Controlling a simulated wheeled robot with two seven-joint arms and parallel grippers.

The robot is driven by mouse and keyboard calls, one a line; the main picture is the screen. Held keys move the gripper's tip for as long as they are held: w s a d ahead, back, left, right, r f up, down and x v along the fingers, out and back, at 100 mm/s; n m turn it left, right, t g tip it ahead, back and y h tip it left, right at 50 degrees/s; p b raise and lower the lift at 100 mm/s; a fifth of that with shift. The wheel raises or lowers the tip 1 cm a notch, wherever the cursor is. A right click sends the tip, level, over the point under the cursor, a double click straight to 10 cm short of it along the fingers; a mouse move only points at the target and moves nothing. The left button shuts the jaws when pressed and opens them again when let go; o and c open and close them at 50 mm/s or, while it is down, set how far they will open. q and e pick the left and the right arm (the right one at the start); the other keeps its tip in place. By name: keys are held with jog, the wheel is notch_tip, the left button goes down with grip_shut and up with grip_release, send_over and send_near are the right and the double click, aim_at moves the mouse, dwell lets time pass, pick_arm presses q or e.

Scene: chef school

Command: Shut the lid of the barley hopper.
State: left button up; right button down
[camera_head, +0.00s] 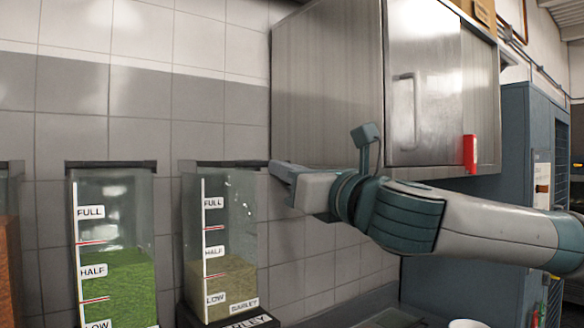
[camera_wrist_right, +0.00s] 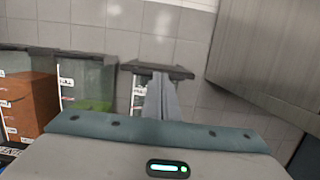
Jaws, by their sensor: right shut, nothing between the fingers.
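The barley hopper (camera_head: 229,250) is a clear bin, partly filled with tan grain and labelled BARLEY at its foot. Its dark lid (camera_head: 228,163) looks level across the top in the head view. The lid also shows as a flat dark slab in the right wrist view (camera_wrist_right: 183,71). My right gripper (camera_head: 278,170) reaches in from the right, its fingertips at the lid's right edge. It is shut and empty. In the wrist view its fingers (camera_wrist_right: 161,80) overlap the lid's front; I cannot tell whether they touch. My left gripper is not in view.
A hopper of green grain (camera_head: 118,275) with a dark lid stands to the left, and a reddish-brown one (camera_wrist_right: 30,98) stands beyond it. A steel wall cabinet (camera_head: 330,85) hangs above my right arm. A blue cabinet (camera_head: 480,260) stands at right.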

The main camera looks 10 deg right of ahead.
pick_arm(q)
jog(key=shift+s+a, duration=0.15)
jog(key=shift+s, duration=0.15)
pick_arm(e)
jog(key=shift+w, duration=0.2)
jog(key=shift+a, duration=0.1)
